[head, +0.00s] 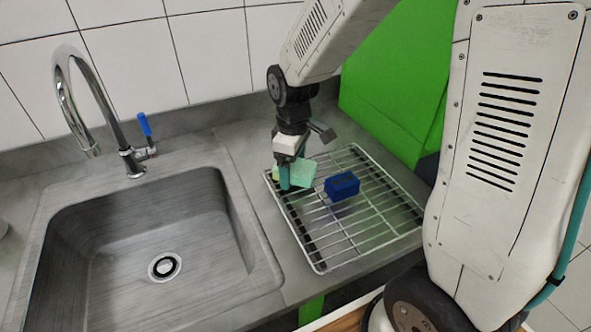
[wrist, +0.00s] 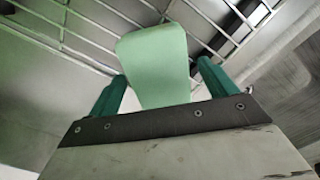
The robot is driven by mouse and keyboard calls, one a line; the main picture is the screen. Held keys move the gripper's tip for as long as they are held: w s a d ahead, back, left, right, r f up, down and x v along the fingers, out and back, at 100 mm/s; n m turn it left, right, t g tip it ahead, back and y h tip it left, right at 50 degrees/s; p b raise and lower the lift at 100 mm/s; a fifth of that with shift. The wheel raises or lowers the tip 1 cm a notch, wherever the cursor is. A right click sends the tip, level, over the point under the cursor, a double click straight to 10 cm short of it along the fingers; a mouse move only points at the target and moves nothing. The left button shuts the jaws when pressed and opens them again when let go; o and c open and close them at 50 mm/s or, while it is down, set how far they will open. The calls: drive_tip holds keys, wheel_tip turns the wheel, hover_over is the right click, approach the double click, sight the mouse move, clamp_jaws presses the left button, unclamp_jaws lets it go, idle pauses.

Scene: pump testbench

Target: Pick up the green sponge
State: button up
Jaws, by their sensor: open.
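The green sponge (head: 304,172) is light green and lies at the back left part of the wire rack, partly hidden behind my gripper in the head view. My gripper (head: 287,183) is over the rack's left side, pointing down, right at the sponge. In the wrist view the sponge (wrist: 155,65) shows between the two teal fingers of my gripper (wrist: 158,85). The fingers are apart, with a gap visible on each side of the sponge. I cannot tell how far down the fingers reach along it.
The wire rack (head: 368,235) stands on the grey counter. A dark blue block (head: 342,186) sits on it, right of my gripper. A sink (head: 85,228) with a chrome faucet (head: 130,155) is to the left. A green panel (head: 395,75) and tiled wall are behind.

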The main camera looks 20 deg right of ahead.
sight(293, 165)
drive_tip(key=c, duration=1.1)
drive_tip(key=shift+c, duration=0.2)
wheel_tip(293, 165, up, 10)
drive_tip(key=o, duration=0.5)
drive_tip(key=shift+c, duration=0.2)
drive_tip(key=c, duration=0.3)
drive_tip(key=shift+d, duration=0.1)
